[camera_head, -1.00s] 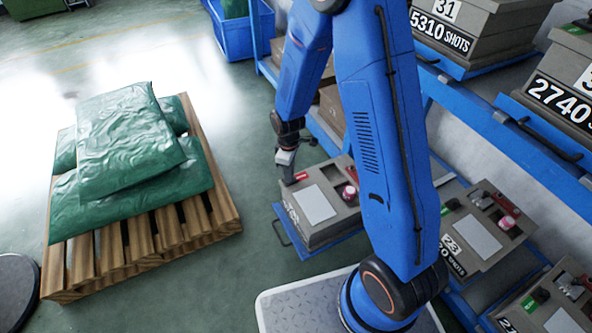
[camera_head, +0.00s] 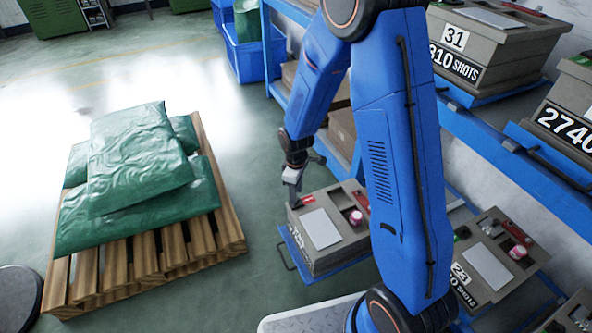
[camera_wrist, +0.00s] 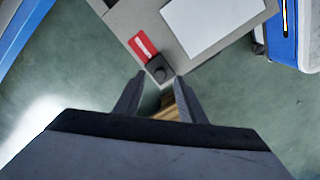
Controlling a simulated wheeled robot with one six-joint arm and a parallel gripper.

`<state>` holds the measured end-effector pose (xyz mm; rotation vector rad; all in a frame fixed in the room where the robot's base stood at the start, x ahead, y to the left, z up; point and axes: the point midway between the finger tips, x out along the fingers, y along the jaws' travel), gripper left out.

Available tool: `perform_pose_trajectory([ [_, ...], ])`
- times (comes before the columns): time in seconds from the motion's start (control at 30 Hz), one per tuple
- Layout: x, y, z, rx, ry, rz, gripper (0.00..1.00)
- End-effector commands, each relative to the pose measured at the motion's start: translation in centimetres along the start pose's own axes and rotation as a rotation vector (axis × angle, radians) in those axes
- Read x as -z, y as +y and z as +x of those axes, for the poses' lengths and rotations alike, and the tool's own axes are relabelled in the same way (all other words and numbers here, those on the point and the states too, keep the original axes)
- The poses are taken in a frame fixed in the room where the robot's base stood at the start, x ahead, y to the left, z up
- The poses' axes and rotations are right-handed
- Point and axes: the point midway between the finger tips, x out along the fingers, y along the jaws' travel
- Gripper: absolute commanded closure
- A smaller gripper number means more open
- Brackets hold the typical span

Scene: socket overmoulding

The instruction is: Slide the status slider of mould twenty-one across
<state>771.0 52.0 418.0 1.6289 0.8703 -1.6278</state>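A grey-brown mould (camera_head: 333,253) sits on a pulled-out blue tray at the lower shelf in the head view. Its number is too small to read clearly. Its top has a pale plate (camera_head: 321,229) and a red status patch, seen in the wrist view (camera_wrist: 143,46). A dark square slider knob (camera_wrist: 159,69) stands at the end of the red patch. My gripper (camera_head: 293,206) is at that corner of the mould. In the wrist view its fingertips (camera_wrist: 159,79) are apart, one on each side of the knob, with slight gaps showing.
Mould 23 (camera_head: 472,285) stands to the right with a green status patch. Blue racking (camera_head: 480,135) and moulds above, including mould 31 (camera_head: 497,57), lie behind my arm. A pallet (camera_head: 150,265) with green sacks (camera_head: 140,165) is at left. Floor between is clear.

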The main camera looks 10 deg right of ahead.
Motion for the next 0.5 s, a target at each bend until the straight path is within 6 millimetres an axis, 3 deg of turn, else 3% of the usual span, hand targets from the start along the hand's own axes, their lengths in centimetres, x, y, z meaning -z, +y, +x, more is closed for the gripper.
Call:
perform_pose_trajectory([
  [0.5, 0.1, 0.1, -9.1, -0.003, 0.003, 0.0, 0.63],
])
